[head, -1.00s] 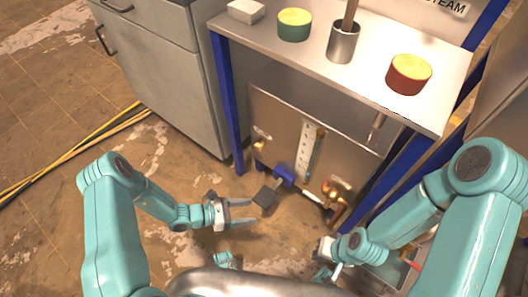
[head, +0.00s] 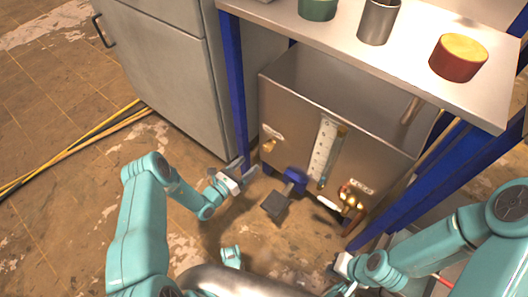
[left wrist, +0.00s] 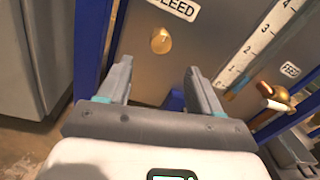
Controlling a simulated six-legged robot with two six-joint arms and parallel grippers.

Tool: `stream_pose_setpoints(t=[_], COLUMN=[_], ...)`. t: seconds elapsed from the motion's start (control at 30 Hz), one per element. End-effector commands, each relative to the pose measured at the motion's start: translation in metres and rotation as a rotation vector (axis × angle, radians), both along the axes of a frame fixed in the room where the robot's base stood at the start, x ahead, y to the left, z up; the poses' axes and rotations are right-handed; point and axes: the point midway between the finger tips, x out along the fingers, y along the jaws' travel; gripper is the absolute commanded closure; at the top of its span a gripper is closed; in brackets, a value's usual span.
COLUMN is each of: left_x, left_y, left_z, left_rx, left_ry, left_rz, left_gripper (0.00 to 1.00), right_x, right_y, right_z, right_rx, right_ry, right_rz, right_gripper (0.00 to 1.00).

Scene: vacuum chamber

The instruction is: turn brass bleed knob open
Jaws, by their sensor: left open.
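The brass bleed knob (head: 269,145) is on the left part of the front of a grey metal tank (head: 290,105). In the left wrist view the knob (left wrist: 161,40) shows as a small round brass piece under a label reading "BLEED". My left gripper (head: 247,167) is open and empty, in front of the tank and a little below the knob. In the left wrist view its two fingers (left wrist: 158,67) point at the tank, with the knob beyond and between their tips. They are apart from it. My right gripper (head: 340,284) is low in the head view, partly hidden by my body.
A white level scale (head: 323,148) and a brass valve labelled "FEED" (head: 350,199) are on the tank front. A blue-and-black pedal-like part (head: 276,203) sticks out low. A blue table leg (head: 234,90) and a grey cabinet (head: 165,75) stand at left.

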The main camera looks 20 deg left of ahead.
Motion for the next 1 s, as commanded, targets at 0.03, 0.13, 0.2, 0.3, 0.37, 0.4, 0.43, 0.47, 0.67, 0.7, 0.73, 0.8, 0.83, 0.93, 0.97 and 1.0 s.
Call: stream_pose_setpoints(t=[0.03, 0.13, 0.2, 0.3, 0.37, 0.4, 0.43, 0.47, 0.67, 0.7, 0.73, 0.8, 0.83, 0.93, 0.97, 1.0], left_x=[0.012, 0.035, 0.049, 0.066, 0.074, 0.079, 0.081, 0.084, 0.09, 0.09, 0.09, 0.09, 0.09, 0.09, 0.09, 0.09], left_y=[-0.007, -0.017, -0.023, -0.03, -0.033, -0.034, -0.036, -0.037, -0.038, -0.038, -0.038, -0.038, -0.038, -0.038, -0.038, -0.038], left_z=[-0.003, -0.003, -0.004, -0.003, -0.003, -0.002, -0.002, -0.002, 0.0, 0.0, 0.0, 0.0, 0.0, 0.0, 0.0, 0.0], left_rx=[0.001, 0.001, 0.002, 0.001, 0.0, 0.0, 0.001, 0.0, -0.002, -0.002, -0.002, -0.002, -0.002, -0.002, -0.002, -0.002], left_ry=[-0.004, -0.004, -0.004, -0.003, -0.003, -0.002, -0.001, -0.001, 0.001, 0.001, 0.001, 0.001, 0.001, 0.001, 0.001, 0.001], left_rz=[-0.004, -0.006, -0.007, -0.007, -0.006, -0.006, -0.006, -0.007, -0.005, -0.005, -0.005, -0.005, -0.005, -0.005, -0.005, -0.005], left_gripper=[0.35, 0.35, 0.35, 0.35, 0.35, 0.35, 0.35, 0.35, 0.35, 0.35, 0.35, 0.35, 0.35, 0.68, 0.78, 0.91], right_x=[0.001, 0.003, 0.004, 0.005, 0.006, 0.006, 0.006, 0.007, 0.007, 0.007, 0.007, 0.007, 0.007, 0.007, 0.007, 0.007], right_y=[-0.001, -0.003, -0.004, -0.005, -0.005, -0.006, -0.006, -0.006, -0.007, -0.007, -0.007, -0.007, -0.007, -0.007, -0.007, -0.007], right_z=[-0.008, -0.015, -0.02, -0.026, -0.028, -0.03, -0.03, -0.031, -0.031, -0.031, -0.031, -0.031, -0.031, -0.031, -0.031, -0.031], right_rx=[0.0, -0.002, -0.003, -0.004, -0.004, -0.004, -0.005, -0.005, -0.005, -0.005, -0.005, -0.005, -0.005, -0.005, -0.005, -0.005], right_ry=[-0.002, -0.005, -0.007, -0.008, -0.011, -0.011, -0.012, -0.012, -0.013, -0.013, -0.013, -0.013, -0.013, -0.013, -0.013, -0.013], right_rz=[-0.004, -0.011, -0.014, -0.019, -0.022, -0.023, -0.024, -0.025, -0.026, -0.026, -0.026, -0.026, -0.026, -0.026, -0.026, -0.026], right_gripper=[1.0, 1.0, 1.0, 1.0, 1.0, 1.0, 1.0, 1.0, 1.0, 1.0, 1.0, 1.0, 1.0, 1.0, 1.0, 1.0])
